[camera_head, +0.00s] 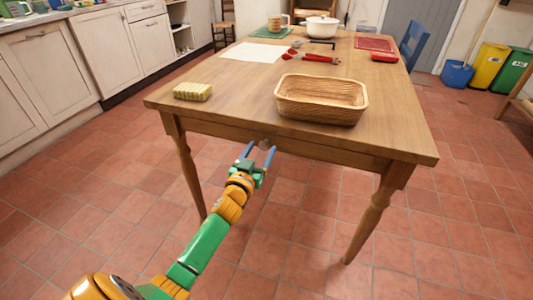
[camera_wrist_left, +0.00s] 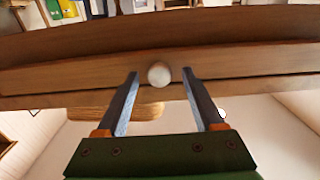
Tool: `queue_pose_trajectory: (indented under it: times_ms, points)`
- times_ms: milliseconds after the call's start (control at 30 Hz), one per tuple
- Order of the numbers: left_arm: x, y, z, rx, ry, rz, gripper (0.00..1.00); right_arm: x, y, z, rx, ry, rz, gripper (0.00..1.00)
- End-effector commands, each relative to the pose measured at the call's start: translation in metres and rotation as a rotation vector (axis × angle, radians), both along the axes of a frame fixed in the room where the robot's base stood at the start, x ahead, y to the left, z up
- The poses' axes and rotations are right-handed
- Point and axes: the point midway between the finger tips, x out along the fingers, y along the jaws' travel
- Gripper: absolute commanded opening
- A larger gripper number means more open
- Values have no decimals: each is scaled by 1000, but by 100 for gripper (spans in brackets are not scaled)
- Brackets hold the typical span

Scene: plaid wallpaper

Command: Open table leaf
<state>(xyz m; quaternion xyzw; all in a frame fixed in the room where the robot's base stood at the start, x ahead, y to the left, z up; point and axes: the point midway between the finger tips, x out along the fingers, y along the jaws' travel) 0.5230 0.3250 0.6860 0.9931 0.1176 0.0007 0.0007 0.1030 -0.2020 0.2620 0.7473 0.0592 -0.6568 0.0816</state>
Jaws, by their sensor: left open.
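The wooden table (camera_head: 230,88) stands in front of me, with a front panel (camera_head: 322,150) under the near edge of its top. A round pale knob (camera_head: 265,144) sits on this panel; it also shows in the left wrist view (camera_wrist_left: 159,74). My left gripper (camera_head: 259,153) is open at the knob. In the left wrist view its two fingertips (camera_wrist_left: 160,76) lie on either side of the knob, with a gap on each side. I cannot tell how deep the knob sits between them. My right gripper is not in view.
A yellow patterned block (camera_head: 193,92) lies at the left front corner. Red utensils (camera_head: 313,56) and a white pot (camera_head: 321,27) are farther back. The tiled floor before the table is clear.

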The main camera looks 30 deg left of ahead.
Motion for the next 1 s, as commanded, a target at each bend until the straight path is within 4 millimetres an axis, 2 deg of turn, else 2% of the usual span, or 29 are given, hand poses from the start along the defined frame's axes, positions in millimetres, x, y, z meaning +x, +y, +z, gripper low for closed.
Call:
queue_pose_trajectory:
  times_ms: [100,300,333,500,567,600,1000]
  points:
    - [9,2,0,0,0,1,69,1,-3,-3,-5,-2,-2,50]
    - [9,2,0,0,2,0,69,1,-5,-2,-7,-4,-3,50]
    - [9,2,0,0,2,0,66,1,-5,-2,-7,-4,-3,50]
    - [9,2,0,0,2,0,20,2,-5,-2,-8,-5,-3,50]
    - [9,2,0,0,2,0,4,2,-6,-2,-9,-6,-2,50]
    - [9,2,-1,0,2,0,0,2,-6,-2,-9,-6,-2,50]
    - [9,2,-1,-1,3,0,0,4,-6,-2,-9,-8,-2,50]
